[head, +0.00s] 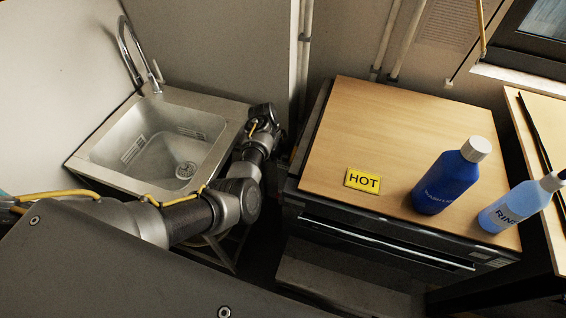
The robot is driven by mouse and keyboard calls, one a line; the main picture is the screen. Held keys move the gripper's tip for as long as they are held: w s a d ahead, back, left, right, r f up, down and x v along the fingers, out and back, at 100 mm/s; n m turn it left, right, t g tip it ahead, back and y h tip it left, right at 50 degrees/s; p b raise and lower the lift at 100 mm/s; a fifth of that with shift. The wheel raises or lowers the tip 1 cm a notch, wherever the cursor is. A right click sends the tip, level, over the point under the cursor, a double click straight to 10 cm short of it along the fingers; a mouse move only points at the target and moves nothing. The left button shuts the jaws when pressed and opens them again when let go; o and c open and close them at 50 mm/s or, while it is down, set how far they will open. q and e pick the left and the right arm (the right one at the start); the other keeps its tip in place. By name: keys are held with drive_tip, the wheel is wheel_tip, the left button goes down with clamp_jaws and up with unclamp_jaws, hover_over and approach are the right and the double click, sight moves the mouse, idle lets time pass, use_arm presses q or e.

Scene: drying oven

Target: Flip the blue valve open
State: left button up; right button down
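I see no blue valve in the head view. My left arm comes in from the left, bends in front of the sink and reaches up to the gap between the sink and the oven. It ends in dark wrist parts near the wall, and I cannot make out the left gripper's fingers there. My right arm and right gripper are not in view.
A steel sink (107,154) with a curved faucet (131,62) is on the left. The drying oven (375,245) is on the right. On its wooden top (375,125) are a yellow HOT sign (362,181), a dark blue bottle (447,183) and a light blue bottle (511,207).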

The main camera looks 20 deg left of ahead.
use_arm(q)
clamp_jaws()
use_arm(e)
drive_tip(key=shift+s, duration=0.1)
